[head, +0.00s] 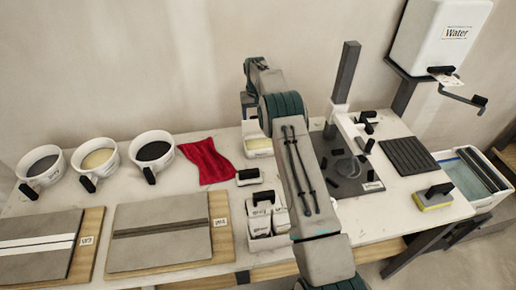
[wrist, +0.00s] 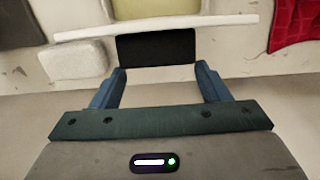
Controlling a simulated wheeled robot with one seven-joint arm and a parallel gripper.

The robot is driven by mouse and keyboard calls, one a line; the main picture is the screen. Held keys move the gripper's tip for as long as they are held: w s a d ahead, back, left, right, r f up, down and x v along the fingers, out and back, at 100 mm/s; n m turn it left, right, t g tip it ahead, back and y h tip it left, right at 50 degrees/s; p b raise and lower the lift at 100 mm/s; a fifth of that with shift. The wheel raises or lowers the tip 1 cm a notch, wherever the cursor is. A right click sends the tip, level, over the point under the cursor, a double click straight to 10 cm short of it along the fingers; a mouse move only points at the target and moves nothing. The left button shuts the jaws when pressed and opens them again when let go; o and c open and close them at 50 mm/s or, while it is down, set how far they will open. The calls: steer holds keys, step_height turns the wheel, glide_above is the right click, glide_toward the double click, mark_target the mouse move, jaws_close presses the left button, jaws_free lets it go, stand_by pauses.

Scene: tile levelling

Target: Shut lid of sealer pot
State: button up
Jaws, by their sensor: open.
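The sealer pot (head: 259,148) is a white box with pale yellow contents, standing at the back of the bench, partly behind my arm. Its lid seems to stand raised at the back edge; in the wrist view the lid (wrist: 200,27) shows nearly edge-on as a white strip. A black handle (wrist: 156,48) sticks out from it towards me. Olive contents (wrist: 150,8) show beyond the strip. My gripper (wrist: 158,75) is open, its blue fingers either side of the handle's near end; contact is unclear.
A red cloth (head: 205,161) lies left of the pot. Three handled bowls (head: 98,157) stand further left. A small block with a black handle (head: 248,176) and a sectioned caddy (head: 266,216) are in front. The wall is close behind.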

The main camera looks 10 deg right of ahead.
steer(key=shift+s+r, duration=0.4)
steer(key=c, duration=0.5)
steer(key=shift+w+f, duration=0.4)
jaws_close()
steer(key=shift+s+r+b, duration=0.25)
steer(key=shift+s+b, duration=0.1)
steer(key=shift+s, duration=0.15)
steer(key=shift+s+r+b, duration=0.2)
steer(key=shift+s+b, duration=0.1)
steer(key=shift+s, duration=0.15)
steer(key=shift+s+r+b, duration=0.2)
steer(key=shift+s+b, duration=0.6)
steer(key=shift+s, duration=0.2)
steer(key=shift+s+f+b, duration=0.15)
steer(key=shift+s+b, duration=0.6)
steer(key=shift+s, duration=0.15)
steer(key=shift+s+f+b, duration=0.2)
steer(key=shift+s+b, duration=0.2)
steer(key=shift+s, duration=0.05)
steer(key=shift+s+f+b, duration=0.2)
steer(key=shift+s+b, duration=0.2)
steer(key=shift+s, duration=0.05)
